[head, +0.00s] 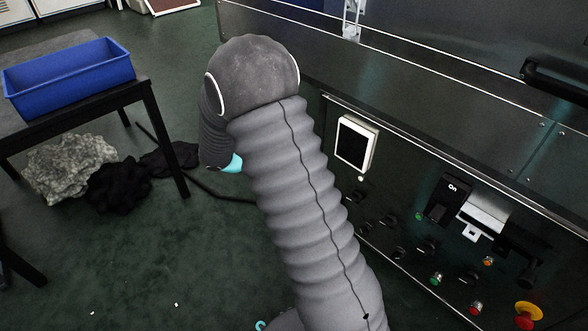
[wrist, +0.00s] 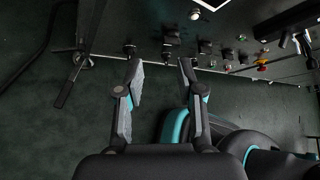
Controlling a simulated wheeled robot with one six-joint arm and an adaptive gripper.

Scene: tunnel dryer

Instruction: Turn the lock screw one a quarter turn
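My gripper (wrist: 160,70) is open and empty in the wrist view, its two fingers spread and pointing at the lower edge of the dark machine panel (wrist: 165,22). A small knob or screw head (wrist: 129,48) shows just beyond the left fingertip; I cannot tell whether they touch. I cannot tell which fitting is lock screw one. More small dark knobs stand in a row to its right, such as one near the right fingertip (wrist: 168,56). In the head view my arm hides the gripper and part of the panel (head: 345,185).
A black lever-like bar (wrist: 72,80) hangs left of my gripper. The panel also carries a white-framed display (head: 355,144), an "On" switch (head: 450,198) and a red-yellow emergency stop (head: 527,314). A blue crate (head: 70,84) stands on a dark table at left. Green floor lies between.

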